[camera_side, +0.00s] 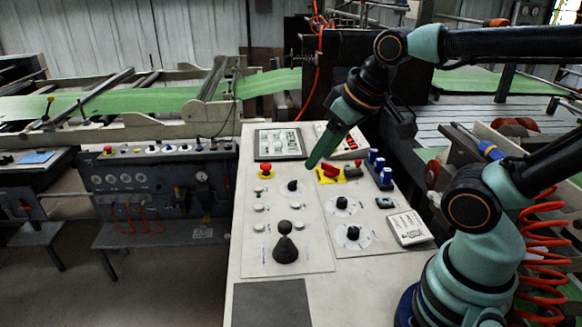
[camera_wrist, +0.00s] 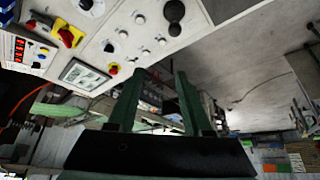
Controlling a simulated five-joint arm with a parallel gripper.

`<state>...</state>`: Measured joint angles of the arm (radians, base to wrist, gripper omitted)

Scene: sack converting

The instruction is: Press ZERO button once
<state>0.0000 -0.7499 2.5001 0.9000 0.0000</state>
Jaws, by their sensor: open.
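The control desk (camera_side: 275,215) carries several buttons and knobs, and no label reading ZERO is legible in either view. A small unit with a red display (camera_side: 347,141) sits at the desk's back; it also shows at the left edge of the wrist view (camera_wrist: 19,48), with small buttons (camera_wrist: 40,50) beside the digits. My gripper (camera_side: 311,166) hangs above the desk, left of the yellow-and-red switch (camera_side: 330,173); it appears apart from the panel. In the wrist view its two fingers (camera_wrist: 158,78) are spread, with nothing between them.
A red mushroom button (camera_side: 265,167) on yellow and a framed screen (camera_side: 280,144) are left of my gripper. Dark knobs (camera_side: 343,203), blue-topped switches (camera_side: 378,163) and a joystick (camera_side: 285,245) stand up from the desk.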

